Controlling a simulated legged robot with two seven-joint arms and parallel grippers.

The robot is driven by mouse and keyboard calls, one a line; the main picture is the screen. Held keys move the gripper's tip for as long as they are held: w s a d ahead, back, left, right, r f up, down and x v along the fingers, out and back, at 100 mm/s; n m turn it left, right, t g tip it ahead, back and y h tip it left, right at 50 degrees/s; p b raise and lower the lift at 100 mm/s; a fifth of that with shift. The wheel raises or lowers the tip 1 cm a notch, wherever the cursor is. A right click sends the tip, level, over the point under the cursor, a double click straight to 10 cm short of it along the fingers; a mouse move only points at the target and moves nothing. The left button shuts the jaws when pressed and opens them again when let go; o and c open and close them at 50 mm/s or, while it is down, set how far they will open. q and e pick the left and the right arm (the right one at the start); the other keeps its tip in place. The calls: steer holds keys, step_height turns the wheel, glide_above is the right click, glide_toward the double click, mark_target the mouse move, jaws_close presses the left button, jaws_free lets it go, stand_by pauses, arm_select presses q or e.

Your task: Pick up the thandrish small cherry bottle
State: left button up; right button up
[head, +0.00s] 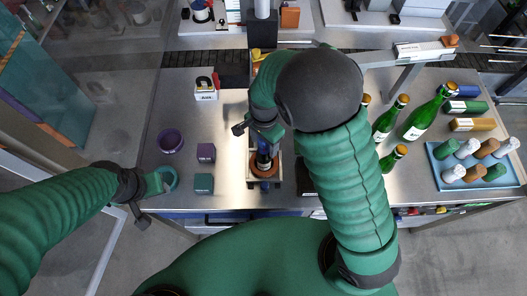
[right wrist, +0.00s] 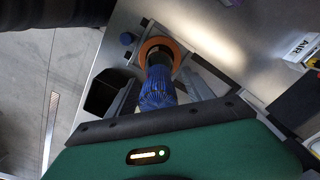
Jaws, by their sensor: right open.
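Several green bottles with gold tops stand on the right of the bench in the head view: a large one (head: 424,120), another (head: 389,120) and a short one (head: 393,157). Their labels are too small to read, so I cannot tell which is the thandrish small cherry bottle. My right gripper (head: 264,135) is open over the stand at the bench's middle. In the right wrist view, a blue ribbed piece (right wrist: 157,90) with a dark part lies between its open fingers, above an orange-brown ring (right wrist: 178,55). My left gripper (head: 138,187) is near a teal ring (head: 167,179); its jaws are unclear.
A purple bowl (head: 171,140), a purple box (head: 206,152) and a teal box (head: 203,183) stand left of the stand. A blue tray (head: 440,176) with several capsules lies at the right. My right arm hides part of the bench beside the bottles.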

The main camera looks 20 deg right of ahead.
steer(key=shift+a+f, duration=0.1)
steer(key=shift+f, duration=0.25)
steer(key=c, duration=0.7)
jaws_close()
stand_by(0.5)
